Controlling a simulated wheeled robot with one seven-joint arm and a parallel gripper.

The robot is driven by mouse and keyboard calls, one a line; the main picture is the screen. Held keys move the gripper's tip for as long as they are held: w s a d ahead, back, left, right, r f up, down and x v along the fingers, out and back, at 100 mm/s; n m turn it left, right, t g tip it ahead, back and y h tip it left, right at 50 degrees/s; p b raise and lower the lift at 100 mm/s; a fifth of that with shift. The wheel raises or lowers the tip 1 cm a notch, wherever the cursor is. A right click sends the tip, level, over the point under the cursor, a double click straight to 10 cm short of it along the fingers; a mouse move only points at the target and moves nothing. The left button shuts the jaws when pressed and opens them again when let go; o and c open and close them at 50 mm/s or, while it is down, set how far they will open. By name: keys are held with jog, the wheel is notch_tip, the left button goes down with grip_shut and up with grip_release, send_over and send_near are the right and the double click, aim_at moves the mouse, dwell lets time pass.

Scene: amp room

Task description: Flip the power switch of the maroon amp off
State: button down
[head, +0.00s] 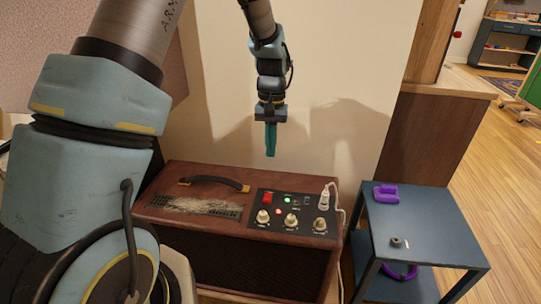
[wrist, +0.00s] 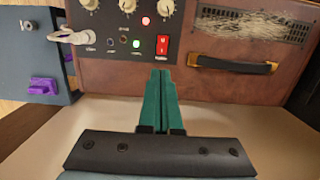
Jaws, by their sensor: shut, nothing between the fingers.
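The maroon amp (head: 180,221) stands below my arm, its black control panel (head: 290,214) on the right part of its top. The red power switch (head: 267,198) sits at the panel's left end, beside a lit green light (head: 286,200). In the wrist view the red switch (wrist: 162,45) is just past the fingertips, with the green light (wrist: 136,43) and a red light (wrist: 145,21) lit. My gripper (head: 271,153) is shut and empty, pointing down above the amp's back edge, apart from the switch. It also shows in the wrist view (wrist: 161,74).
A white plug (head: 324,198) with a cable stands at the panel's right end. Several cream knobs (head: 290,221) line the panel's front. The amp's handle (head: 214,182) is left of the switch. A blue-grey side table (head: 425,233) with purple items (head: 386,194) is at right. A wall rises behind the amp.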

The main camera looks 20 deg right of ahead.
aim_at(266, 199)
dwell(0.3)
jog(key=m+p, duration=0.1)
jog(key=m, duration=0.5)
jog(key=m+p, duration=0.2)
jog(key=m, duration=0.4)
jog(key=s+a+m+p, duration=0.1)
jog(key=m, duration=0.5)
jog(key=shift+a, duration=0.1)
jog(key=f, duration=0.4)
jog(key=s+f, duration=0.1)
jog(key=f, duration=0.4)
jog(key=f+p, duration=0.1)
jog(key=f, duration=0.3)
jog(key=shift+s+a+f, duration=0.2)
jog(key=shift+a+f, duration=0.2)
